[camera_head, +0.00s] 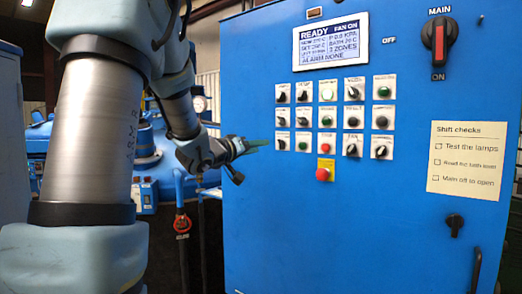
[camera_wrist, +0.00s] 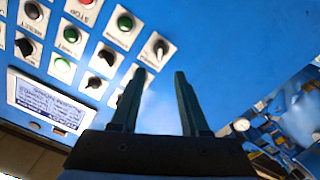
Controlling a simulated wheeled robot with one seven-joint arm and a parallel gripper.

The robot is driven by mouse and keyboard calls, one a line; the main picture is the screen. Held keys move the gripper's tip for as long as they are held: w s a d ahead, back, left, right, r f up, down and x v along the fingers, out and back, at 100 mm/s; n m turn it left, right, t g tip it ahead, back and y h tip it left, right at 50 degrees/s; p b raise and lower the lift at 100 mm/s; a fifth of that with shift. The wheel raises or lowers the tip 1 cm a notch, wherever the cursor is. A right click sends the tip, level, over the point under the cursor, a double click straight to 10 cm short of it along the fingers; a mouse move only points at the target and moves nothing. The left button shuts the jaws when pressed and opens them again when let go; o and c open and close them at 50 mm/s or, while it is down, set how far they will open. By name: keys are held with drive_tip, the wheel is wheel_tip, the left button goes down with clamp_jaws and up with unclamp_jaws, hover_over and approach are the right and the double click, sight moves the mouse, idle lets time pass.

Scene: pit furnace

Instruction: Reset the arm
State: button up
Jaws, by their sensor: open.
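My gripper (camera_head: 262,144) is in front of the left edge of the blue control panel (camera_head: 245,220) in the head view, pointing right toward the left column of switches. In the wrist view my gripper (camera_wrist: 158,82) shows two dark fingers spread apart with nothing between them. The panel fills much of that view, with rows of buttons and knobs beside the left finger. Whether a fingertip touches the panel cannot be told. My arm is stretched out from the left of the head view.
The panel has a lit display (camera_head: 331,41), a red and black main switch (camera_head: 439,40), a red stop button (camera_head: 322,174) and a paper note (camera_head: 467,160). Blue tank equipment with a gauge (camera_head: 200,104) stands behind my arm. A red-tagged valve (camera_head: 182,223) hangs below.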

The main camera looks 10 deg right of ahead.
drive_tip(key=s+a+f+n+g+y, duration=0.1)
drive_tip(key=s+a+f+n+y, duration=0.25)
drive_tip(key=a+f+y, duration=0.85)
drive_tip(key=s+a+f+g, duration=0.3)
drive_tip(key=s+f, duration=0.4)
drive_tip(key=s, duration=0.4)
drive_tip(key=s+a+f+m+g+y, duration=0.1)
drive_tip(key=s+a+f+g, duration=0.2)
drive_tip(key=s+f+g, duration=0.3)
drive_tip(key=s+f, duration=0.2)
drive_tip(key=s, duration=0.3)
drive_tip(key=shift+a+g, duration=0.3)
drive_tip(key=shift+a, duration=0.05)
drive_tip(key=shift+w+m, duration=0.1)
drive_tip(key=shift+m, duration=0.15)
